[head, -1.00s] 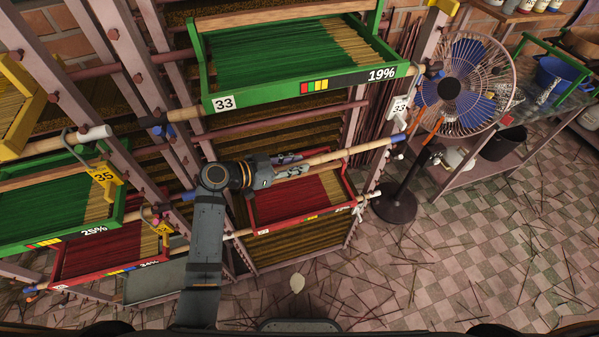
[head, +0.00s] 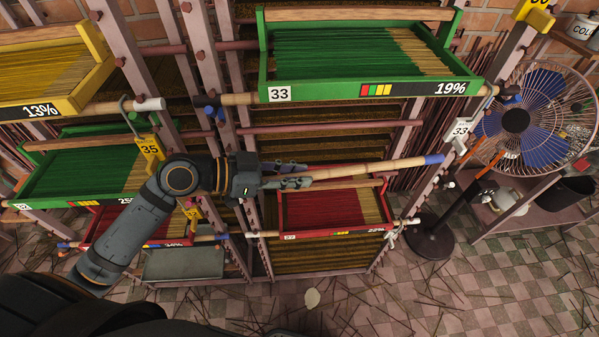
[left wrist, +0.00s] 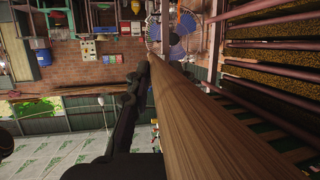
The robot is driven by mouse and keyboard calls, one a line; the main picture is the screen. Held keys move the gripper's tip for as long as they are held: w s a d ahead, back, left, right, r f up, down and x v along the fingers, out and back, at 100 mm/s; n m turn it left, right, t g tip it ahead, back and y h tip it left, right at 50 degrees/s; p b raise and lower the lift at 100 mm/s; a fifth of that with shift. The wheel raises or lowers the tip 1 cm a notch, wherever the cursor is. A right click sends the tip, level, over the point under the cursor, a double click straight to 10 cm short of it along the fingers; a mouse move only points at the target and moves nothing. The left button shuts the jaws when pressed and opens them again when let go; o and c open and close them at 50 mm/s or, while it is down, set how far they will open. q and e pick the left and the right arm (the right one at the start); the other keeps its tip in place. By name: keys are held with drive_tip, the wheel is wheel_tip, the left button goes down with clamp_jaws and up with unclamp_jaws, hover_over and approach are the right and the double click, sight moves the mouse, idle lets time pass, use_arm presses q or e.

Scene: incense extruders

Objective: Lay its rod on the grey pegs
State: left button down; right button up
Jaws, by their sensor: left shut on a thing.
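My left gripper (head: 305,178) is shut on a bare wooden rod (head: 372,168) with a blue end, held up in front of the rack. The rod slants slightly up to the right, above the red tray (head: 290,236) marked 22%. Its other end is hidden behind the gripper and arm. In the left wrist view the rod (left wrist: 185,115) runs close to the lens and away toward the fan, beside a dark gripper finger. The rack uprights (head: 228,80) carry dark knobs, but I cannot make out which are the grey pegs. My right gripper is not in view.
A green tray (head: 330,93) marked 33 and 19% hangs above the rod. A standing fan (head: 517,120) is right of the rack.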

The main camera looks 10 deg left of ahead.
sight(296, 175)
use_arm(q)
drive_tip(key=shift+r+p, duration=1.15)
drive_tip(key=shift+r, duration=0.45)
drive_tip(key=s+d+p, duration=0.2)
drive_tip(key=s+p, duration=0.4)
drive_tip(key=s, duration=0.2)
drive_tip(key=s+d+p, duration=0.3)
drive_tip(key=s+p, duration=0.3)
drive_tip(key=s, duration=0.3)
drive_tip(key=shift+d, duration=0.3)
drive_tip(key=shift+f, duration=0.2)
